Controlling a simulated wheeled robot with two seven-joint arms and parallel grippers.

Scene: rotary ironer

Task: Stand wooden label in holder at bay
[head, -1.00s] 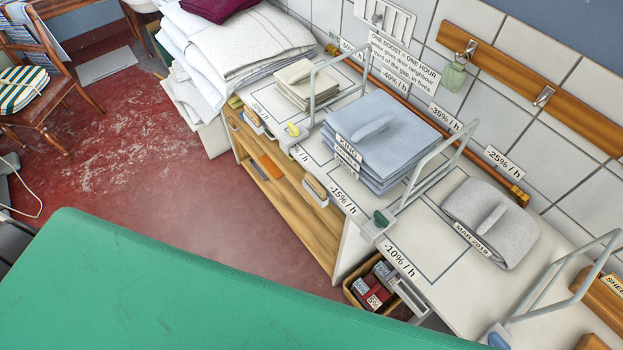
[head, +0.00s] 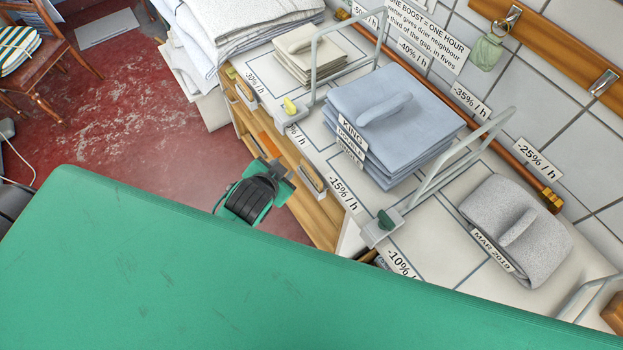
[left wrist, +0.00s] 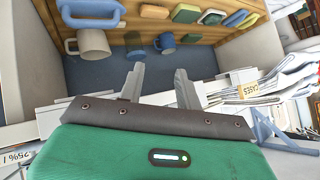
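My left gripper (head: 279,176) is in the head view, beside the front of the bench and over the red floor; its arm is hidden behind the green panel. In the left wrist view its two fingers (left wrist: 160,85) are spread apart with nothing between them. I cannot pick out the wooden label for certain; a brown wooden piece (head: 614,316) is cut off at the right edge of the head view. Percent-marked bays line the bench top (head: 440,262), with a small grey block (head: 383,228) at the foot of a rail. My right gripper is not in view.
A blue folded stack (head: 395,110), a grey folded piece (head: 520,235) and a beige stack (head: 310,58) lie on the bench between upright metal rails (head: 460,160). The left wrist view shows mugs (left wrist: 94,43) and coloured blocks by a wooden board (left wrist: 290,10).

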